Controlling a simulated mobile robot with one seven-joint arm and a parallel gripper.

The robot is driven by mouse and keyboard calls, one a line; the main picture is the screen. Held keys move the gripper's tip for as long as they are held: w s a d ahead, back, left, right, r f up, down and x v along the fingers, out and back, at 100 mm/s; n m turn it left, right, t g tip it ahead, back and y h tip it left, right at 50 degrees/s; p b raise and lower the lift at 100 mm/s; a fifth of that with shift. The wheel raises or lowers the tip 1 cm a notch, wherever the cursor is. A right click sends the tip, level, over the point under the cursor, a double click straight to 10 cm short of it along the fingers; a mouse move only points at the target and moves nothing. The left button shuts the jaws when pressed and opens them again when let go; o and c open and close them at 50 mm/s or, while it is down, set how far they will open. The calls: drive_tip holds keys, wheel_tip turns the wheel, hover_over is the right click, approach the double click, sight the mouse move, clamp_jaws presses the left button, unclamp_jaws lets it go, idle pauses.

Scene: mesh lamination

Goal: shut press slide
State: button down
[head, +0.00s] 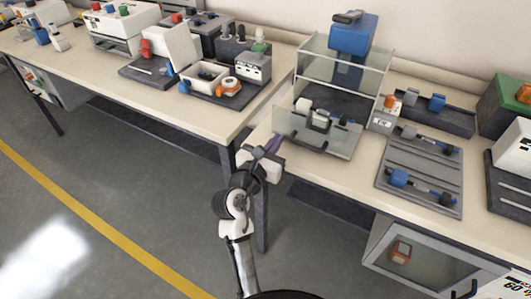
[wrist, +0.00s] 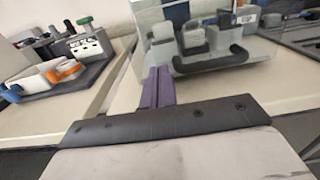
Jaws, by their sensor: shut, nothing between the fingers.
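The press (head: 353,35) has a blue head inside a clear-walled enclosure on the right-hand table. At its front, a clear panel with a dark curved handle (head: 308,145) stands out toward the table's front edge. It looks like part of the press slide (head: 342,141); how far the slide is out is hard to tell. Grey and white blocks (head: 319,119) sit behind the handle. My gripper (head: 274,143), with purple fingers, is shut and empty, just left of the handle. In the wrist view the fingers (wrist: 158,87) point toward the handle (wrist: 211,61); contact cannot be told.
A grey tray (head: 420,163) with blue-ended parts lies right of the press. A small white box with an orange knob (head: 385,112) stands close to the press's right side. The left table (head: 190,109) carries other devices. A gap separates the two tables.

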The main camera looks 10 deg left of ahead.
sight(288, 125)
drive_tip(key=shift+x, duration=2.15)
drive_tip(key=shift+p, duration=0.3)
drive_tip(key=shift+w+d+r+p, duration=0.15)
drive_tip(key=shift+w+p, duration=0.2)
drive_tip(key=shift+w, duration=0.05)
drive_tip(key=p+x, duration=0.4)
drive_tip(key=x, duration=1.1)
drive_tip(key=shift+p, duration=0.4)
drive_tip(key=shift+w, duration=0.2)
drive_tip(key=shift+r, duration=0.15)
